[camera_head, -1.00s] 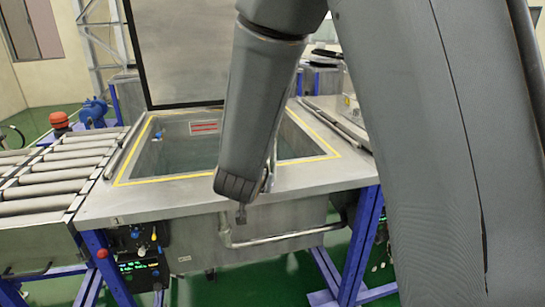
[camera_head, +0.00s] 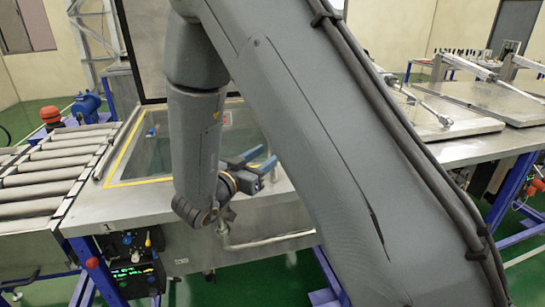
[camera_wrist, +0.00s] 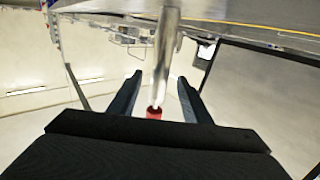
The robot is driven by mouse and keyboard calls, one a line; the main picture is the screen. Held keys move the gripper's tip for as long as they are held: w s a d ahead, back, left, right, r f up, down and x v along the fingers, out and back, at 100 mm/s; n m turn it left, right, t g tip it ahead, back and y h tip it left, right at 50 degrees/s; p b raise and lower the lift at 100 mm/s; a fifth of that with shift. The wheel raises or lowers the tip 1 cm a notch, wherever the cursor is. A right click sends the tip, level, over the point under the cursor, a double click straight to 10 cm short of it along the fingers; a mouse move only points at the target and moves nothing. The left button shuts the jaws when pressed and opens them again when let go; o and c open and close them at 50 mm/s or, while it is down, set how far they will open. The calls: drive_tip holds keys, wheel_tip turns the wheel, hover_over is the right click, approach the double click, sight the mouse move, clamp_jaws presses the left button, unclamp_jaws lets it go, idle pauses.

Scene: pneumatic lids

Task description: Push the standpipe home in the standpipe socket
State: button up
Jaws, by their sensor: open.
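My gripper (camera_head: 263,160) is over the near right part of the tank, with its two dark fingers pointing right and slightly up. In the wrist view my gripper (camera_wrist: 160,76) is open, one finger on each side of an upright-looking metal pipe with a red end, which appears to be the standpipe (camera_wrist: 164,50). I see no finger clearly touching it; depth is hard to judge. The red end lies close to the palm in that picture. In the head view I cannot make out the standpipe, and the socket is hidden in both views.
The steel tank (camera_head: 110,215) has a yellow-lined rim and a raised lid (camera_head: 137,55) behind. A roller conveyor (camera_head: 50,165) adjoins it at left. A control panel (camera_head: 133,265) is on its front. More benches with closed lids (camera_head: 440,118) stand at right.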

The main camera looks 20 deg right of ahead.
sight(270, 152)
drive_tip(key=shift+p+x, duration=0.5)
drive_tip(key=shift+x, duration=1.35)
clamp_jaws()
drive_tip(key=shift+r, duration=0.1)
